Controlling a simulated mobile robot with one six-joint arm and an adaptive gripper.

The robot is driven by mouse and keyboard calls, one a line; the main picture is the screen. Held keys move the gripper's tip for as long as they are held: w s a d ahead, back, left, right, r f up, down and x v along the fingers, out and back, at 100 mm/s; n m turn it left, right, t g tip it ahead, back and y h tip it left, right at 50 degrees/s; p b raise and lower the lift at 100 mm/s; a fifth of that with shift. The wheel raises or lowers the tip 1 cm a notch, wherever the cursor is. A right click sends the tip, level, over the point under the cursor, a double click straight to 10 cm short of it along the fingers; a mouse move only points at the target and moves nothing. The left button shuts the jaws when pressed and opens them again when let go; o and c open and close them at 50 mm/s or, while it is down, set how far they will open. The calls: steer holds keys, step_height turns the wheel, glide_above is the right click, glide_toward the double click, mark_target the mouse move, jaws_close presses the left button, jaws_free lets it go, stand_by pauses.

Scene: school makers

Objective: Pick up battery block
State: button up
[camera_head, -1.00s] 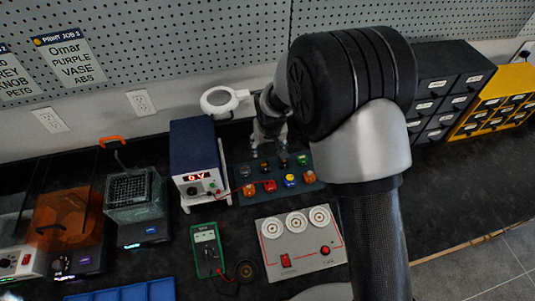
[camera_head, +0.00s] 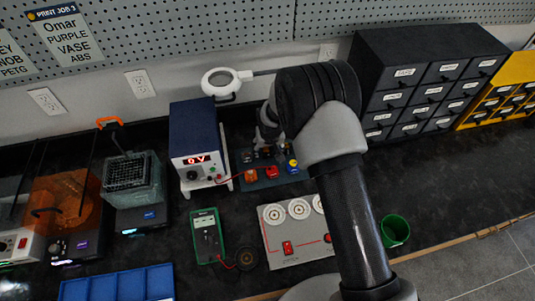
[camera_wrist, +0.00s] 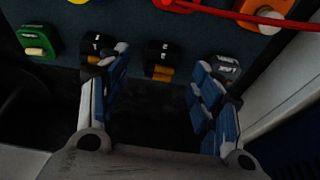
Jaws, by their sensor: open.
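Two black blocks with copper-coloured ends, which look like battery blocks, sit on the dark blue-grey board in the wrist view. One block (camera_wrist: 160,60) is ahead of the space between my fingertips. The other block (camera_wrist: 95,48) is partly covered by the left finger. My gripper (camera_wrist: 161,78) is open, with nothing visibly held. In the head view my gripper (camera_head: 268,128) is over the back of the board (camera_head: 265,185), mostly hidden by my arm. Which black block the task means, and whether a finger touches one, I cannot tell.
A grey block (camera_wrist: 226,68) lies by the right finger, a green block (camera_wrist: 38,42) at left. A red lead (camera_wrist: 240,15) crosses nearby. The power supply (camera_head: 193,145) stands left of the board and the magnifier lamp (camera_head: 221,82) behind it. A green cup (camera_head: 395,231) stands right.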

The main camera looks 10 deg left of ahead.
steer(key=shift+x, duration=0.9)
steer(key=shift+c, duration=0.3)
steer(key=c, duration=1.1)
steer(key=shift+r, duration=0.15)
